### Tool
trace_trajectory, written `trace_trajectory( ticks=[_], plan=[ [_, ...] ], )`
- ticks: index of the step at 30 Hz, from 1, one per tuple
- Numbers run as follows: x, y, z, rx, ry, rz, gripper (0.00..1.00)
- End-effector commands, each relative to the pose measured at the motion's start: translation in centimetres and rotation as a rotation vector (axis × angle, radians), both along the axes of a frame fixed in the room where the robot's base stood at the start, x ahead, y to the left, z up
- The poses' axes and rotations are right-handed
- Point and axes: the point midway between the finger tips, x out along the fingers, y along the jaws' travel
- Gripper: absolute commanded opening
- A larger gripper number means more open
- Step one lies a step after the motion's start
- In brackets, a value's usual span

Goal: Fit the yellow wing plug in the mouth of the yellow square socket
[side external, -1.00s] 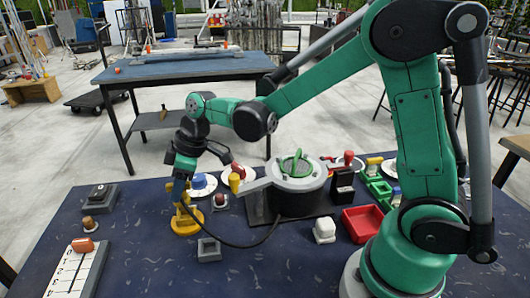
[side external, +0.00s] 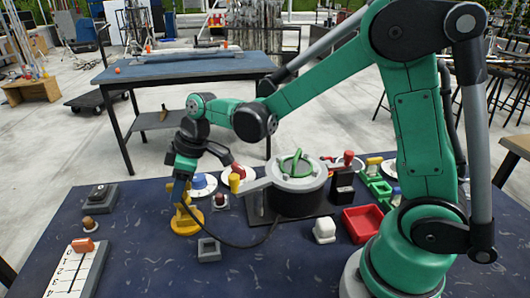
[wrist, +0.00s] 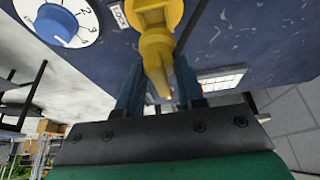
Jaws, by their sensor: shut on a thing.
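My gripper (side external: 181,190) points down over the yellow pieces left of the middle of the table. In the wrist view its two blue fingers (wrist: 158,77) are shut on the yellow wing plug (wrist: 157,52), whose narrow tapered part lies between them. The yellow square socket (side external: 184,227) sits on the table directly below my gripper. In the wrist view a yellow blocky part at the top edge (wrist: 150,12) meets the plug and is cut off by the frame. The plug appears at or against the socket's mouth; I cannot tell how deep it sits.
A grey square socket (side external: 209,250) stands in front. A white dial with a blue knob (side external: 200,184) is behind and right, also in the wrist view (wrist: 62,24). A dark round pot with a green handle (side external: 297,185) stands right.

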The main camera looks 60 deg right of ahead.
Motion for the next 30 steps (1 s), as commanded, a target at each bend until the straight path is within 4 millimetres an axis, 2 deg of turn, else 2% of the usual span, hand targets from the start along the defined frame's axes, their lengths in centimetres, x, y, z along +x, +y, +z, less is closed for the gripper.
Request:
trace_trajectory(
  ticks=[18, 30],
  plan=[
    [0.0, 0.0, -1.2, 0.000, 0.000, -0.001, 0.00],
    [0.0, 0.0, -1.2, 0.000, 0.000, -0.001, 0.00]
  ],
)
